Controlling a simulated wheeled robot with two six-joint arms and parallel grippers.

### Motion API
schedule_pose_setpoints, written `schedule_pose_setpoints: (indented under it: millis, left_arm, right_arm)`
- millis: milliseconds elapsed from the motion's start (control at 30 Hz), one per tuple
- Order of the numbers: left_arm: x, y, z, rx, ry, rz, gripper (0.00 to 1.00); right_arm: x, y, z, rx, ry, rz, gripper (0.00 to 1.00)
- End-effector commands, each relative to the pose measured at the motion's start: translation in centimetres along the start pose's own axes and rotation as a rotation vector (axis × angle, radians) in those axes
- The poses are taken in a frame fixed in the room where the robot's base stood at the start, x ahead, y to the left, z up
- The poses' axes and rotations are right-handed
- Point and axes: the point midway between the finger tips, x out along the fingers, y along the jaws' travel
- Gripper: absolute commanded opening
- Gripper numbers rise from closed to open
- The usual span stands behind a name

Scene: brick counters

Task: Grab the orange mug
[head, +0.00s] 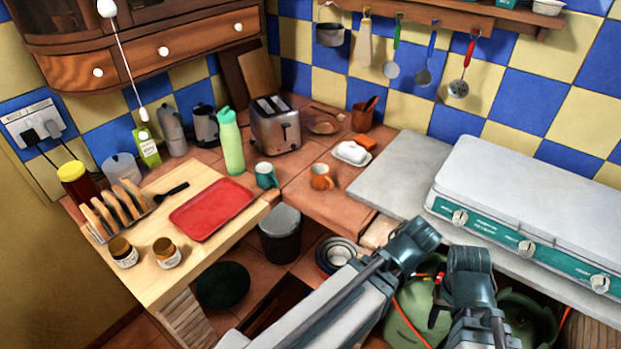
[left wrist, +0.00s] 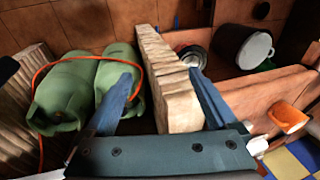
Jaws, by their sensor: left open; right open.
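The orange mug (head: 321,177) stands upright on the tiled counter (head: 318,205), left of the grey slab, in the head view. It also shows at the right edge of the left wrist view (left wrist: 289,116). My left gripper (left wrist: 165,82) is open in the left wrist view. Its two blue fingers are spread with nothing gripped, and a pale brick partition shows behind the gap. The mug is off to the right of these fingers. My right gripper (head: 468,264) is at the lower right of the head view, apart from the mug; its fingertips are hard to make out.
A teal mug (head: 266,175) stands left of the orange one. A white butter dish (head: 350,153) is behind it. A toaster (head: 275,124), green bottle (head: 230,140) and red tray (head: 211,208) are further left. A white stove (head: 530,195) is right. Green gas cylinders (left wrist: 75,95) sit below.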

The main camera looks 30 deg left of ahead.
Motion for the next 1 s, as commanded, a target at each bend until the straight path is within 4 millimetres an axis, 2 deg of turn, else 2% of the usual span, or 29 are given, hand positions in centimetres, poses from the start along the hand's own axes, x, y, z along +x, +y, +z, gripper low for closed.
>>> schedule_pose_setpoints:
  millis: [33,100,200,300,400,533,733,1000]
  left_arm:
    - [1.9,-2.8,-1.9,-0.127,0.072,-0.066,1.00]
    - [2.9,-7.3,-4.7,-0.314,0.203,-0.164,1.00]
    - [3.4,-13.5,-7.8,-0.539,0.401,-0.272,1.00]
    - [2.9,-18.6,-9.9,-0.699,0.585,-0.338,1.00]
    - [2.2,-22.1,-11.3,-0.795,0.731,-0.369,1.00]
    - [1.4,-24.6,-12.2,-0.854,0.842,-0.381,1.00]
    - [1.0,-25.3,-12.6,-0.872,0.880,-0.379,1.00]
    - [4.0,-27.9,-15.0,-0.873,0.877,-0.380,1.00]
  right_arm:
    - [1.6,-0.1,-0.1,0.000,0.000,0.000,0.50]
    - [2.7,-0.2,-0.1,0.000,0.000,0.000,0.50]
    - [4.1,-0.4,-0.2,0.000,0.000,0.000,0.50]
    - [5.2,-0.5,-0.3,0.000,0.000,0.000,0.50]
    - [6.0,-0.6,-0.3,0.000,0.000,0.000,0.50]
    - [6.5,-0.6,-0.4,0.000,0.000,0.000,0.50]
    - [6.5,-0.6,-0.4,0.000,0.000,0.000,0.50]
    - [8.5,-0.8,-0.5,0.000,0.000,0.000,0.50]
